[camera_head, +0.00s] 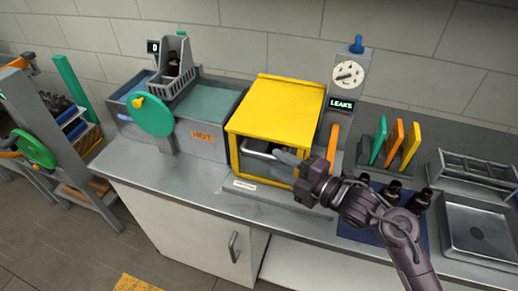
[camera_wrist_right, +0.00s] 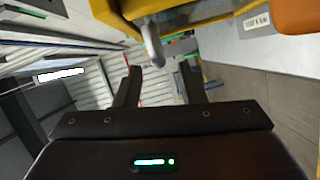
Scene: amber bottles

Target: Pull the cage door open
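The cage is a yellow box (camera_head: 275,108) on the grey counter, with a yellow-framed front door (camera_head: 235,152) that looks closed. A light grey bar, apparently the door handle (camera_head: 287,157), sticks out at the front right. My right gripper (camera_head: 302,168) is at this bar, in front of the door. In the right wrist view, the two dark fingers are apart (camera_wrist_right: 160,75), and the grey handle's end (camera_wrist_right: 152,48) lies between or just beyond their tips. I cannot tell whether they touch. My left gripper is not in view.
A grey machine with a green wheel (camera_head: 150,115) and a "HOT" label stands left of the cage. A panel reading "LEAKS" (camera_head: 341,104) stands to the right. Dark bottles (camera_head: 392,187) stand on a blue mat beside my right arm. The counter front (camera_head: 205,190) is clear.

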